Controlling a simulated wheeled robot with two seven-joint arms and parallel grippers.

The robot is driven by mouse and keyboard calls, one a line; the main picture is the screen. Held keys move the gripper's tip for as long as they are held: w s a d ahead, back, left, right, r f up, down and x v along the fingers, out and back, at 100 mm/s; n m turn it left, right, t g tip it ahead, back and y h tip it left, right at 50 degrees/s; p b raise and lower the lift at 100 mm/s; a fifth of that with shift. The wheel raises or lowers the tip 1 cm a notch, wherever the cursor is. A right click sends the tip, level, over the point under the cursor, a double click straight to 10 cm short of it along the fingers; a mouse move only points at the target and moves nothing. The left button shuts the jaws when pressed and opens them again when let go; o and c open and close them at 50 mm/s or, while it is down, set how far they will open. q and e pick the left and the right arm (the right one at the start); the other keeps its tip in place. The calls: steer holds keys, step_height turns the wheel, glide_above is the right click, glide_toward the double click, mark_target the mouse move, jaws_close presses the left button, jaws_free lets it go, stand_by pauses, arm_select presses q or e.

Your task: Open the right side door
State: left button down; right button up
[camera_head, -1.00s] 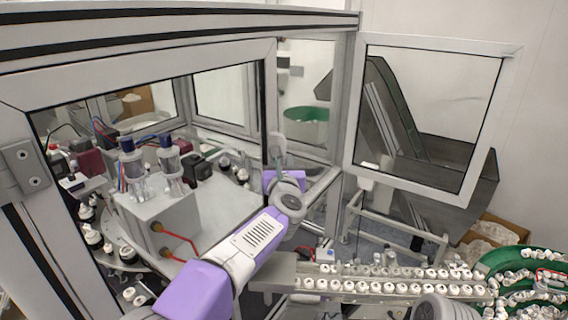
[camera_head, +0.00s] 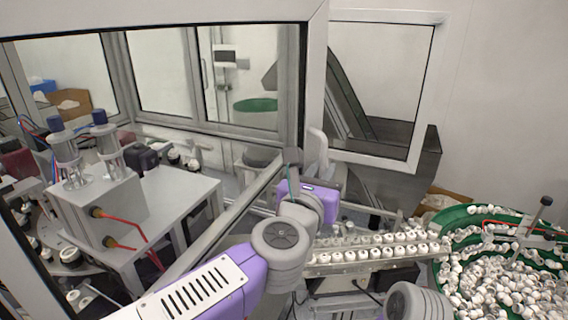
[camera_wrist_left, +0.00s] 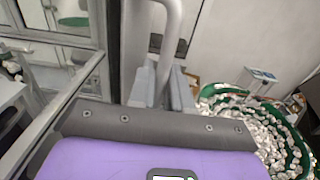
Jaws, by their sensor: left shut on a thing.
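The side door (camera_head: 314,75) is a grey metal frame with a clear pane, at the near side of the cabinet. Its free edge stands upright near the middle of the head view. A pale upright bar handle (camera_head: 317,147) sits on that edge. My left gripper (camera_head: 306,168) is shut on the handle, with my purple wrist below it. In the left wrist view the handle (camera_wrist_left: 168,35) passes down between the two grey fingers (camera_wrist_left: 163,92). The fingertips are partly hidden in the head view. My right gripper is out of view.
Another framed pane (camera_head: 428,85) stands out at the right, in front of a dark grey chute (camera_head: 390,150). A track of white caps (camera_head: 375,254) and a green bowl feeder (camera_head: 455,212) lie at the lower right. Machinery (camera_head: 100,205) stands behind the door pane.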

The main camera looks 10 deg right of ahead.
arm_select(q)
steer(key=s+d+m+g+h, duration=0.2)
steer(key=s+g+h, duration=0.1)
steer(key=s, duration=0.8)
steer(key=s+d+m+g+h, duration=0.2)
steer(key=s+m+g+h, duration=0.1)
steer(key=s, duration=0.9)
steer(key=shift+s+m, duration=0.25)
steer(key=shift+m, duration=0.05)
steer(key=c, duration=1.3)
jaws_free()
steer(key=p+v, duration=0.3)
steer(key=v, duration=0.4)
steer(key=shift+s+a+f, duration=0.1)
steer(key=shift+a, duration=0.2)
